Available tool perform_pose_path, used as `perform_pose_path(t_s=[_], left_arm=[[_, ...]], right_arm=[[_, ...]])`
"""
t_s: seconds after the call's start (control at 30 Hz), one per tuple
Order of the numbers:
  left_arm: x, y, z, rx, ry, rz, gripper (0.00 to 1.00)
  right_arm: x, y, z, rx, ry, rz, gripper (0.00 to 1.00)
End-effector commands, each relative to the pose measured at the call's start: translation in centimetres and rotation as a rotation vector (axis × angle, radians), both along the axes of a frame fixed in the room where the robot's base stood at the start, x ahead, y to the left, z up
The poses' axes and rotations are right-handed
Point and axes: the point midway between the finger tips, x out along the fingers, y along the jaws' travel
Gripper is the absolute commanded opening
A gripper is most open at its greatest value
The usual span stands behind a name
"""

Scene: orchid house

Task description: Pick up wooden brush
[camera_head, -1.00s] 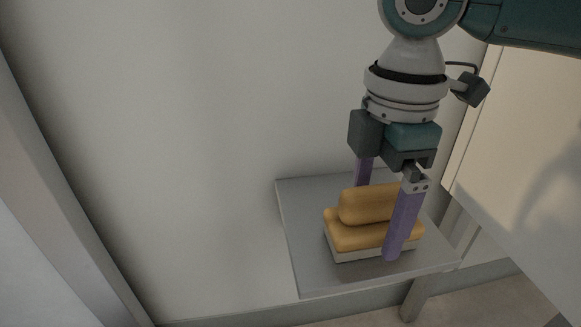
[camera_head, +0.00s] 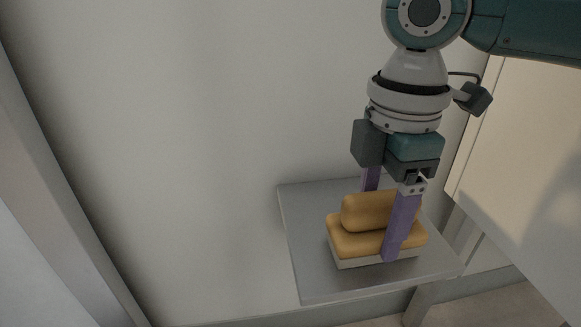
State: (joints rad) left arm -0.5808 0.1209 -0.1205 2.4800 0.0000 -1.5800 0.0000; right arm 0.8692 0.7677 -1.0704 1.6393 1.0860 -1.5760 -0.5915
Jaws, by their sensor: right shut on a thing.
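The wooden brush (camera_head: 352,242) has a yellow-brown block body with a raised rounded grip on top and a pale bristle layer below. It stands upright, bristles down, on or very close to a small grey table top (camera_head: 312,277). My right gripper (camera_head: 381,220) reaches down from above, its two purple fingers on either side of the brush. It is shut on the brush, with the near finger in front of the brush's right part. The far finger is mostly hidden behind the brush. My left gripper is not in view.
A pale wall (camera_head: 190,150) stands behind the table. A cream panel (camera_head: 520,160) rises close on the right of my right gripper. A grey post or frame (camera_head: 60,200) runs down the left side. The table's left part is bare.

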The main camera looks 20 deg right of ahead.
Motion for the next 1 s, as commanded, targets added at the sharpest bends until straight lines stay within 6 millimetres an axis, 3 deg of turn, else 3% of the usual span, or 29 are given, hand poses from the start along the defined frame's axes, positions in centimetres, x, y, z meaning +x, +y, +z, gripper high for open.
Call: perform_pose_path(t_s=[0.23,0.37,0.8,1.0], left_arm=[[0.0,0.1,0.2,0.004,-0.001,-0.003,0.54],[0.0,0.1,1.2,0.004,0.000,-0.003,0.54],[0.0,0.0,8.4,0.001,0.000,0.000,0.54],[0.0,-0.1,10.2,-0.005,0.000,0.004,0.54]], right_arm=[[0.0,0.0,0.2,0.000,0.000,0.000,0.16],[0.1,0.0,1.8,0.001,-0.002,0.000,0.16],[0.1,0.0,14.5,0.001,-0.004,0.000,0.16],[0.1,0.0,18.4,0.001,-0.002,0.000,0.16]])
